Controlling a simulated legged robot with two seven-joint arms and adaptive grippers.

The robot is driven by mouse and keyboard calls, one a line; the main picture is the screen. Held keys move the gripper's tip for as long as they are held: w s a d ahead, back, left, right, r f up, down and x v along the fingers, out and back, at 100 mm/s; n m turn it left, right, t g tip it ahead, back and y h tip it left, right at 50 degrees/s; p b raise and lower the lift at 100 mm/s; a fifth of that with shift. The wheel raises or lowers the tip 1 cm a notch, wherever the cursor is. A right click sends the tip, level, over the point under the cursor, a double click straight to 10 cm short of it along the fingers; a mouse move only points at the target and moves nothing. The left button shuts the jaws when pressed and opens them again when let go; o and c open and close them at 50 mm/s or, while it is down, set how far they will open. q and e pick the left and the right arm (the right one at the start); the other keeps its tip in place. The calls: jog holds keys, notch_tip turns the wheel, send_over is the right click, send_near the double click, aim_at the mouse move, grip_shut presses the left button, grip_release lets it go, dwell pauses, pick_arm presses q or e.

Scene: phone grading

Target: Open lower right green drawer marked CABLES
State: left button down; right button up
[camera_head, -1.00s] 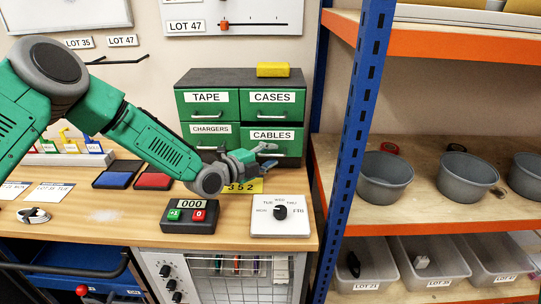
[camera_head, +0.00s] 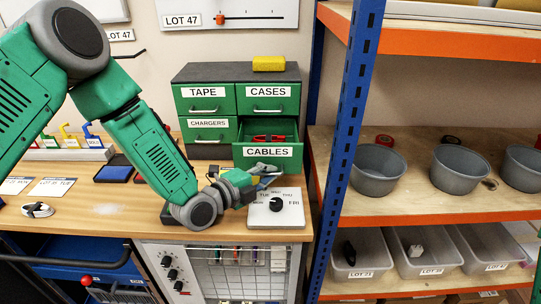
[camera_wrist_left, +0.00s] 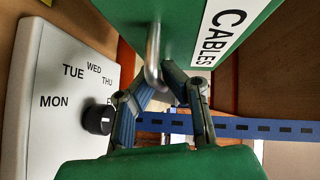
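The lower right green drawer (camera_head: 240,154), labelled CABLES, is pulled partly out of the green cabinet (camera_head: 226,74). Red items (camera_head: 268,138) show inside it. In the left wrist view the CABLES drawer front (camera_wrist_left: 190,45) has a metal handle (camera_wrist_left: 153,50). My left gripper (camera_head: 267,176) is just below and in front of the label. In the left wrist view its fingers (camera_wrist_left: 162,82) close in from both sides on the handle's end and appear to grip it. In the head view the handle is mostly hidden by the fingers. My right gripper is not in view.
The dial panel (camera_head: 290,215) with weekday names lies just below the gripper. The TAPE, CASES and CHARGERS drawers are shut. A yellow block (camera_head: 268,63) sits on the cabinet. A blue rack post (camera_head: 350,150) stands close on the right, with grey bowls (camera_head: 378,172) beyond.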

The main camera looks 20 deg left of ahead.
pick_arm(q)
jog(key=shift+s+f, duration=0.1)
jog(key=shift+s, duration=0.5)
jog(key=c, duration=1.7)
grip_release()
jog(key=shift+w+a, duration=0.1)
jog(key=shift+a, duration=0.1)
jog(key=v, duration=1.2)
jog(key=shift+f, duration=0.2)
